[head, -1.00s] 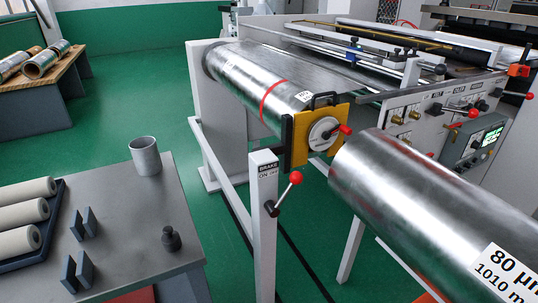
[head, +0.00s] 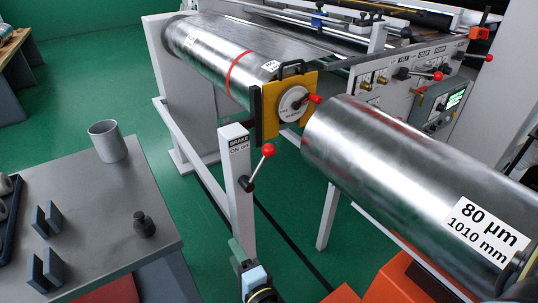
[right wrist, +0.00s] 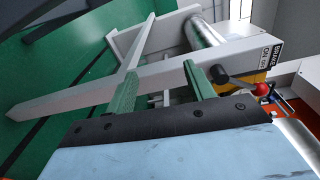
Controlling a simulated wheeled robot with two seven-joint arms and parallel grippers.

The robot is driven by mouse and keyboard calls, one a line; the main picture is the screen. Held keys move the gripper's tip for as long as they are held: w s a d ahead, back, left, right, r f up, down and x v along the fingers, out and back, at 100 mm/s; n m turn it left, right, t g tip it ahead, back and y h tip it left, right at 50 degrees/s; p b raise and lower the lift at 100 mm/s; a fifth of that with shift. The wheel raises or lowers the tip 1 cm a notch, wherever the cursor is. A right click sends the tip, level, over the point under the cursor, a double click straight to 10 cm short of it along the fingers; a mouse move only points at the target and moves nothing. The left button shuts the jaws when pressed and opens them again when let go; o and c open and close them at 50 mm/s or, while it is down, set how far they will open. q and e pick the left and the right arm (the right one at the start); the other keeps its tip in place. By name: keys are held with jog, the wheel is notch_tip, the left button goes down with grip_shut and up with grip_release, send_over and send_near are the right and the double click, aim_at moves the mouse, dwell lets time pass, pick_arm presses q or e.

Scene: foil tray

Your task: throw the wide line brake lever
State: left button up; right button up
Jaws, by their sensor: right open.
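The brake lever (head: 258,167) is a thin rod with a red ball knob. It sits on a white post (head: 238,190) labelled BRAKE ON OFF and slants up to the right from its pivot. In the right wrist view the lever's red knob (right wrist: 262,89) and dark pivot are to the right, beyond the fingers. My right gripper (head: 241,256) is low in the head view, below the lever and apart from it. In the right wrist view its two green fingers (right wrist: 160,82) are spread with nothing between them. My left gripper is not in view.
A big foil roll (head: 400,175) marked 80 µm hangs to the right of the post. A yellow bracket (head: 270,110) with another red-knobbed handle is close behind. A grey table (head: 100,200) with a cup (head: 107,142) stands left. Green floor (head: 190,225) is open between table and post.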

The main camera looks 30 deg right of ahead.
jog(key=w+d+r+m+h+b, duration=0.1)
jog(key=d+r+m+h, duration=0.15)
jog(key=r+m, duration=0.4)
jog(key=w+d+r+m+h, duration=0.1)
jog(key=d+r+m+h, duration=0.1)
jog(key=r+m+h, duration=0.35)
jog(key=m+g+h, duration=0.1)
jog(key=m+g, duration=0.1)
jog(key=m, duration=1.1)
send_near(269, 155)
jog(key=b+x, duration=0.1)
jog(key=x, duration=1)
jog(key=shift+b, duration=0.3)
jog(key=shift+w+d, duration=0.2)
jog(key=shift+w, duration=0.2)
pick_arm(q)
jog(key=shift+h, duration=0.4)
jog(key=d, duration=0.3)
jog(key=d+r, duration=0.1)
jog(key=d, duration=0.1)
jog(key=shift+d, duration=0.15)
pick_arm(e)
jog(key=shift+w+r, duration=0.1)
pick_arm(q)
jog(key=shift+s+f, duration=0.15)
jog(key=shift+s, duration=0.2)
pick_arm(e)
grip_shut()
